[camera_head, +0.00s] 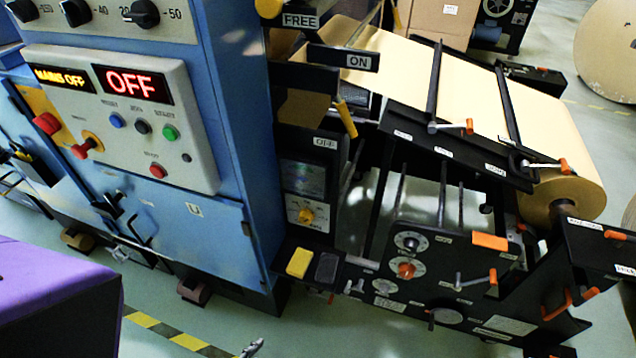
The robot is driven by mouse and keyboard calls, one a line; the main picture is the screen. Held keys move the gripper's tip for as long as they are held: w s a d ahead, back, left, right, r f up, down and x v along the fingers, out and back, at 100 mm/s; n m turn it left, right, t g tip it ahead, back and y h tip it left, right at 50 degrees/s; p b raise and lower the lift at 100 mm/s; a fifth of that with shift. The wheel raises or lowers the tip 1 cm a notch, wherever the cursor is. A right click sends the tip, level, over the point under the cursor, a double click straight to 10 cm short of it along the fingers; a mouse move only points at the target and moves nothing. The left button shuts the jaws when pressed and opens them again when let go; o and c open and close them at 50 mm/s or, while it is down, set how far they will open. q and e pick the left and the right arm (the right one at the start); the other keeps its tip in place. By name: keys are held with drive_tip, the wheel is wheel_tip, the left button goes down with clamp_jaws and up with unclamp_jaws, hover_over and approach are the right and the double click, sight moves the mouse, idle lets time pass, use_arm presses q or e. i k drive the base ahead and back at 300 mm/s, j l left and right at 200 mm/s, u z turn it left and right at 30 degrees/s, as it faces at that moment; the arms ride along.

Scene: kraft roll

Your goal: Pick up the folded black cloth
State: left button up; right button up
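The folded black cloth (327,268) appears to be the small dark pad lying on the black ledge at the front left of the roll machine. It lies just right of a yellow folded cloth or sponge (299,262), with a narrow gap between them. Nothing covers it. Neither gripper shows clearly. A small grey metallic part (252,348) pokes in at the bottom edge, and I cannot tell what it is.
A blue control cabinet (232,150) stands close left of the ledge. Knobs and orange-tipped levers (478,281) project from the machine's front on the right. A kraft paper roll (562,195) is behind. A purple-topped block (50,290) is at lower left. Floor between is open.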

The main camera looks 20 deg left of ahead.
sight(327, 268)
drive_tip(key=i+l, duration=0.1)
drive_tip(key=l, duration=0.5)
drive_tip(key=i+l, duration=0.1)
drive_tip(key=l, duration=0.5)
drive_tip(key=i+l, duration=0.1)
drive_tip(key=l, duration=0.45)
drive_tip(key=l+u, duration=0.1)
drive_tip(key=u, duration=0.3)
drive_tip(key=i+l+u, duration=0.1)
drive_tip(key=u, duration=0.3)
drive_tip(key=l+u, duration=0.1)
drive_tip(key=u, duration=0.3)
drive_tip(key=i, duration=0.4)
drive_tip(key=u, duration=0.05)
